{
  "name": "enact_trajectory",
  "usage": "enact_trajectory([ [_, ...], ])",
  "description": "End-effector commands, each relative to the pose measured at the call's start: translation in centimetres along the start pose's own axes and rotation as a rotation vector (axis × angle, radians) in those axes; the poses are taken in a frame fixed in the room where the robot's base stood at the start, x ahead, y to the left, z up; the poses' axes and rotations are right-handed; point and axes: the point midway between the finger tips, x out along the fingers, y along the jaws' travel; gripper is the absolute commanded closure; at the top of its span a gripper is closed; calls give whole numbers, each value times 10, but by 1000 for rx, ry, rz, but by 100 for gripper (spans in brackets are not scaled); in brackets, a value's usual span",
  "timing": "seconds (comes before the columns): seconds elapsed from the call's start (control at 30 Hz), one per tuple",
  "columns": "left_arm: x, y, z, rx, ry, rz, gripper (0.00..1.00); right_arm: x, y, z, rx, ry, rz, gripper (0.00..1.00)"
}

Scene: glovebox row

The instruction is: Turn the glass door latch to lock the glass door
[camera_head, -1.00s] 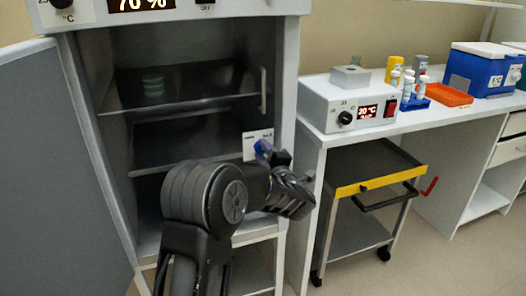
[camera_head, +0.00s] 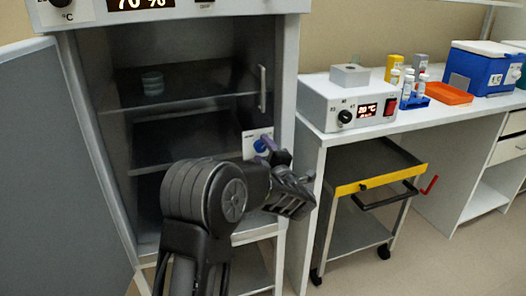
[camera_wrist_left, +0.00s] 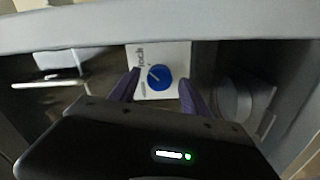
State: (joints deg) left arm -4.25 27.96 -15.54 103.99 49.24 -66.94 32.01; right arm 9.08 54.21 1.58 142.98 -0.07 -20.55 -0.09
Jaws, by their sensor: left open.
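The latch is a round blue knob (camera_head: 260,146) on a white plate (camera_head: 249,153) at the right of the cabinet opening. In the left wrist view the knob (camera_wrist_left: 159,77) has a slanted white pointer line, and the plate bears partly legible lettering. The glass door (camera_head: 190,104) stands across the opening, with an upright handle (camera_head: 263,88). My left gripper (camera_head: 273,151) is open in front of the plate. Its purple fingers stand on either side of the knob in the wrist view; I cannot tell whether they touch it. My right gripper is not in view.
The grey outer door (camera_head: 48,165) stands open at the left. To the right, a bench (camera_head: 450,118) carries a small heater box (camera_head: 345,108), a blue rack of tubes and a blue cooler (camera_head: 478,68). A yellow-edged cart (camera_head: 375,182) stands under the bench.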

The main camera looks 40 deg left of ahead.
Motion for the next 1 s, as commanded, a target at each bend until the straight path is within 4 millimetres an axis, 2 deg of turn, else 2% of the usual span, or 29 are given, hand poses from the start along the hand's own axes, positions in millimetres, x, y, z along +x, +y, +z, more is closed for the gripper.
enact_trajectory([
  [0.4, -61, 0, 1, -1, -3, 0, 45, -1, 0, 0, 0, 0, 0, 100],
  [0.5, -71, 0, 1, 0, -3, 1, 45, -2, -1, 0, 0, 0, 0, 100],
  [1.0, -75, 0, 1, 0, -1, 0, 45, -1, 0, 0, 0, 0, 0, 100],
])
